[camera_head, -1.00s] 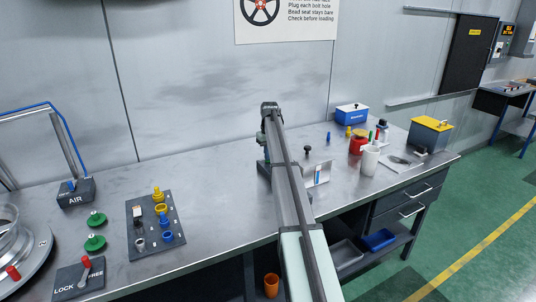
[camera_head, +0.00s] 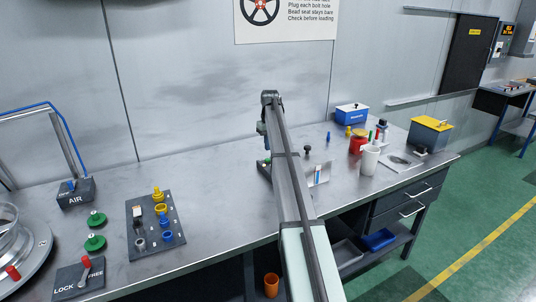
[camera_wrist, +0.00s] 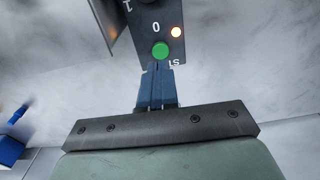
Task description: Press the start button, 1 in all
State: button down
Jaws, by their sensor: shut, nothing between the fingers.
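The green start button (camera_wrist: 160,50) sits on a dark panel (camera_wrist: 150,14) at the top of the wrist view.
Left on the bench are a tray of plugs (camera_head: 142,250), green knobs (camera_head: 95,243), an AIR box (camera_head: 76,192) and a LOCK/FREE lever panel (camera_head: 70,285). Right are a white cup (camera_head: 370,160), a red container (camera_head: 358,141) and a blue box (camera_head: 352,113). The bench middle left of my arm is clear.

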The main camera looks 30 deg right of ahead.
aim_at(269, 159)
notch_tip(269, 159, up, 8)
dwell(0.4)
jog(key=shift+d+r, duration=0.1)
dwell(0.5)
